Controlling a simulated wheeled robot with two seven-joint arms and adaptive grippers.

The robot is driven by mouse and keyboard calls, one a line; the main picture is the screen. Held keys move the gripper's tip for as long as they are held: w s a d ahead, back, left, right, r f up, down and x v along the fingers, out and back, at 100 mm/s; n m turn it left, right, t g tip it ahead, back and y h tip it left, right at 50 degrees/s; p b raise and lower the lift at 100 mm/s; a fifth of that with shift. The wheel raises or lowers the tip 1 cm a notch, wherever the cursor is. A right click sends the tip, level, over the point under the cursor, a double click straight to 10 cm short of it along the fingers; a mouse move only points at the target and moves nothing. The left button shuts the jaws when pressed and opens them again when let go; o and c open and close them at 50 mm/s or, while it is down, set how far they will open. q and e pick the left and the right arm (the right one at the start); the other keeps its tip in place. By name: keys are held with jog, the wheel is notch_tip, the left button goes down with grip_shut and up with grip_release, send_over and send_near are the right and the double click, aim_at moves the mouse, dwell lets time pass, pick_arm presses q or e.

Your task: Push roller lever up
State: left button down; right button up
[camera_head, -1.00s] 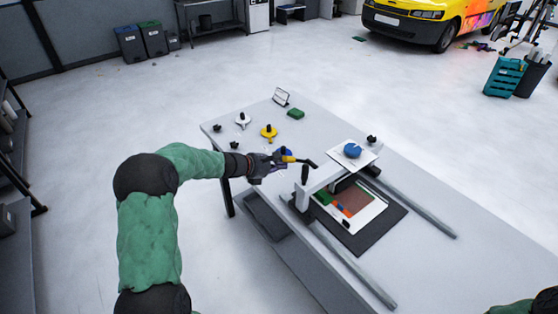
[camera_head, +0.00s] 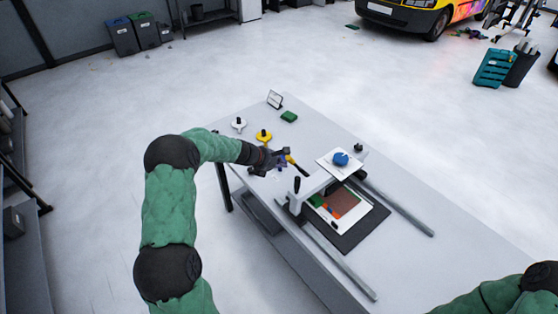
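The roller machine (camera_head: 311,192) is a light beam across two grey rails on the table. An upright black knob, apparently its lever (camera_head: 297,184), stands at its left end. My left gripper (camera_head: 284,159) is above the table's left part, up and left of the knob and apart from it. A yellow-handled dark tool (camera_head: 298,165) shows at its fingertips. I cannot tell whether the gripper holds it, nor whether the fingers are open or shut. My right arm enters at the bottom right, with its gripper outside the picture.
A white sheet with a blue object (camera_head: 340,159) sits on the beam's far end. A dark mat (camera_head: 372,218) with a colourful print lies between the rails. Yellow (camera_head: 264,136) and white (camera_head: 239,124) knobbed pieces and a green block (camera_head: 289,116) stand behind. The table's right side is clear.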

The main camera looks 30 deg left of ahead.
pick_arm(q)
jog(key=w+p, duration=0.1)
jog(key=r+p, duration=0.1)
jog(key=w+d+r+p, duration=0.1)
jog(key=shift+w+d+r+p, duration=0.1)
jog(key=shift+w+r+p, duration=0.1)
jog(key=shift+w+p, duration=0.15)
jog(key=shift+w+d+r+p, duration=0.25)
jog(key=shift+w+p, duration=0.2)
jog(key=shift+w, duration=0.1)
jog(key=shift+w+d+r+p, duration=0.2)
jog(key=shift+w+p, duration=0.2)
jog(key=shift+w, duration=0.2)
jog(key=shift+w+d+r+p, duration=0.25)
jog(key=shift+w+p, duration=0.2)
jog(key=shift+w, duration=0.1)
jog(key=shift+w+r, duration=0.1)
jog(key=shift+r, duration=0.05)
